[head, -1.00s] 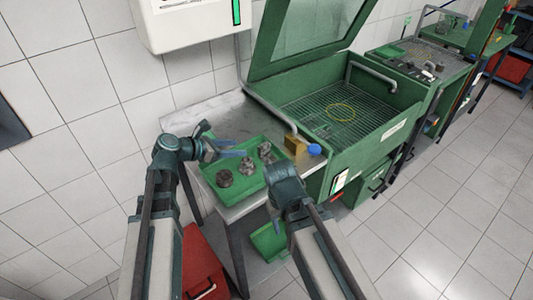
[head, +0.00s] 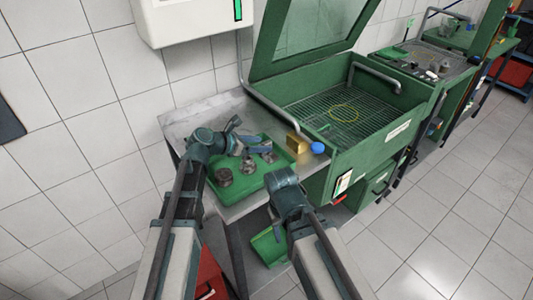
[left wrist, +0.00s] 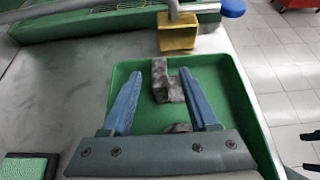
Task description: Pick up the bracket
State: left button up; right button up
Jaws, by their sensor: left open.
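The bracket appears to be the grey, stepped metal piece (left wrist: 168,88) at the far side of the green tray (left wrist: 238,100) in the left wrist view. In the head view it seems to be the part (head: 269,156) at the tray's right, partly hidden by my gripper. My left gripper (head: 256,144) is open above the tray (head: 240,208). In the left wrist view its blue fingers (left wrist: 160,74) stand on either side of the bracket; contact cannot be told. My right gripper (head: 290,186) is near the tray's front right; its jaws do not show clearly.
Two dark round parts (head: 223,176) (head: 247,164) lie in the tray. A yellow block (head: 296,144) and a blue knob (head: 318,148) are near the green washer (head: 350,155). The metal table (head: 185,122) is bare at back left.

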pick_arm(q)
jog(key=shift+x, duration=0.8)
pick_arm(e)
jog(key=shift+f, duration=0.35)
pick_arm(q)
jog(key=shift+c, duration=0.3)
grip_shut()
jog(key=shift+a+r, duration=0.1)
